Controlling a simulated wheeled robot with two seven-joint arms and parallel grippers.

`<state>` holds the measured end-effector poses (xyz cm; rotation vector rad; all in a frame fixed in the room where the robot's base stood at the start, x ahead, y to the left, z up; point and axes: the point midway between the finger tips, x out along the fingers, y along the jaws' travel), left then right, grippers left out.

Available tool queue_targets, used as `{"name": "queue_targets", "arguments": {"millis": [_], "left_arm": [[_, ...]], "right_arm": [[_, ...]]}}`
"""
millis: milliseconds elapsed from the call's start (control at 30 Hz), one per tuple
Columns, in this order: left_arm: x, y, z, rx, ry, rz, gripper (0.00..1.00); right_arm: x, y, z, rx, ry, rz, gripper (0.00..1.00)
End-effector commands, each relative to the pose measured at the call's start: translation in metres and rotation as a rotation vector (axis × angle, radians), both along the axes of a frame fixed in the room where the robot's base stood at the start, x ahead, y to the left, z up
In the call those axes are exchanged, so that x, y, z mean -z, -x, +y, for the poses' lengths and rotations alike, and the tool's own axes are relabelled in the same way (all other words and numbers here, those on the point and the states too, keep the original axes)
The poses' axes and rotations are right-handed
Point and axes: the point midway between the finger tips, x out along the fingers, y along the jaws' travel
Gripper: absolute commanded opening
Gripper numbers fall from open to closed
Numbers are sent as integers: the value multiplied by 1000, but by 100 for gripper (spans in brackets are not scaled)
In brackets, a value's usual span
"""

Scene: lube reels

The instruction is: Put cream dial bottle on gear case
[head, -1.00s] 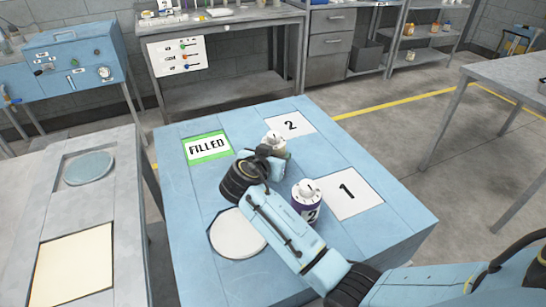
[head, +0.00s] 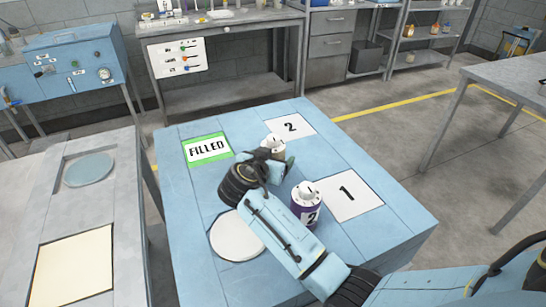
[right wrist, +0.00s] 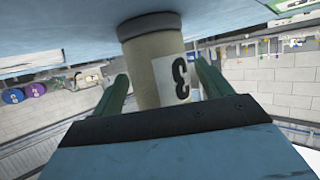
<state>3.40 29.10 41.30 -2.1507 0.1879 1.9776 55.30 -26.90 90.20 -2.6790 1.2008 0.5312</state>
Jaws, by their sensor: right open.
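The cream bottle (head: 273,141) stands on the blue table near the card marked 2, partly hidden by my right gripper (head: 271,157). In the right wrist view the cream bottle (right wrist: 158,70) has a label with a 3 and a dark grey band at its end. The green fingers of my right gripper (right wrist: 160,82) are open, one on each side of the bottle, with a small gap visible. I cannot tell which thing is the gear case. My left gripper is out of view.
A purple bottle (head: 306,206) labelled 2 stands close beside my right arm, near the card marked 1 (head: 347,195). A FILLED card (head: 207,149) and a white round spot (head: 236,236) lie on the blue table (head: 385,232). A grey bench (head: 120,210) stands at left.

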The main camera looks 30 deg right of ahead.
Motion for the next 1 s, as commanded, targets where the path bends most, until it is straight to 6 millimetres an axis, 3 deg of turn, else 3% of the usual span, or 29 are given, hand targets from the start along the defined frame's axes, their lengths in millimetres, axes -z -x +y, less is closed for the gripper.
{"name": "queue_targets", "arguments": {"millis": [300, 500, 1000], "left_arm": [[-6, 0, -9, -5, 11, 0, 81], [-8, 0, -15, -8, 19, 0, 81], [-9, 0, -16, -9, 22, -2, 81]], "right_arm": [[-25, 42, 49, -3, -6, 1, 78], [-37, 62, 70, -1, -4, 1, 78], [-42, 70, 78, -1, -2, 1, 78]]}}
